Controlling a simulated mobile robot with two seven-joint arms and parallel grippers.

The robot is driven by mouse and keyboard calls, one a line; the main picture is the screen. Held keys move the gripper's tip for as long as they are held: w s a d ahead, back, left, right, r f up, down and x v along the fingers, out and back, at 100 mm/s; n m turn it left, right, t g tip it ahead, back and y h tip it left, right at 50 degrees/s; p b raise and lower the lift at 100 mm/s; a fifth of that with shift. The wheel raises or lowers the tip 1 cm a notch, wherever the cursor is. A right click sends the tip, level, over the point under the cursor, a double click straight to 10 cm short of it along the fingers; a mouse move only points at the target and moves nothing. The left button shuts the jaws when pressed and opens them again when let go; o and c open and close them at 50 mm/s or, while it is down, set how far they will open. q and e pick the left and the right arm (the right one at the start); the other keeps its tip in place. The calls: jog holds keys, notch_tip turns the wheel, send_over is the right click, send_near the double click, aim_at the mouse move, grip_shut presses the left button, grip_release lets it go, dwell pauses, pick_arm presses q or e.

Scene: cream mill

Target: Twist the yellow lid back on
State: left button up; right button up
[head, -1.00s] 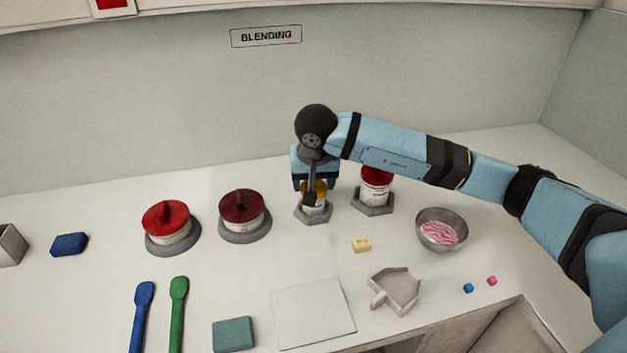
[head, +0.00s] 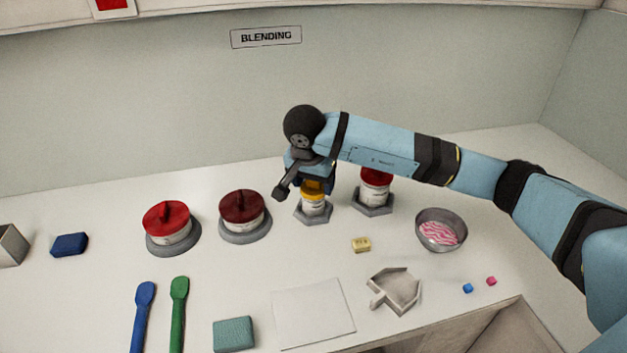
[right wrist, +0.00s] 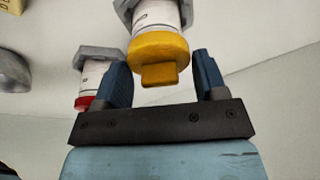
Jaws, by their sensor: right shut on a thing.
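The yellow lid (head: 313,188) sits on top of a small white jar (head: 313,206), which stands upright in a grey hexagonal holder on the counter. In the right wrist view the lid (right wrist: 158,49) shows its raised grip bar, with the jar (right wrist: 155,14) behind it. My right gripper (right wrist: 162,75) has its two blue fingers on either side of the lid, shut on it. In the head view the gripper (head: 312,180) comes down on the lid from above, and the wrist partly hides it. My left gripper is not in view.
A red-lidded jar (head: 375,188) stands in a holder just right. Two red-lidded pots (head: 168,225) (head: 242,213) stand to the left. A metal bowl (head: 442,231), a yellow block (head: 361,244) and a grey scoop-shaped tray (head: 394,291) lie to the front right.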

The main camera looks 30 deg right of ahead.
jog(key=m, duration=0.2)
jog(key=shift+m+g+h, duration=0.3)
pick_arm(q)
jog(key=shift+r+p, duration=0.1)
jog(key=shift+p, duration=0.3)
pick_arm(e)
jog(key=shift+m+g, duration=0.3)
jog(key=shift+m, duration=0.9)
jog(key=shift+m+p, duration=0.3)
jog(key=shift+m, duration=0.5)
jog(key=shift+f+m+g, duration=0.1)
jog(key=shift+m+g, duration=0.2)
jog(key=shift+m, duration=0.1)
jog(key=o, duration=1)
jog(key=shift+c, duration=0.2)
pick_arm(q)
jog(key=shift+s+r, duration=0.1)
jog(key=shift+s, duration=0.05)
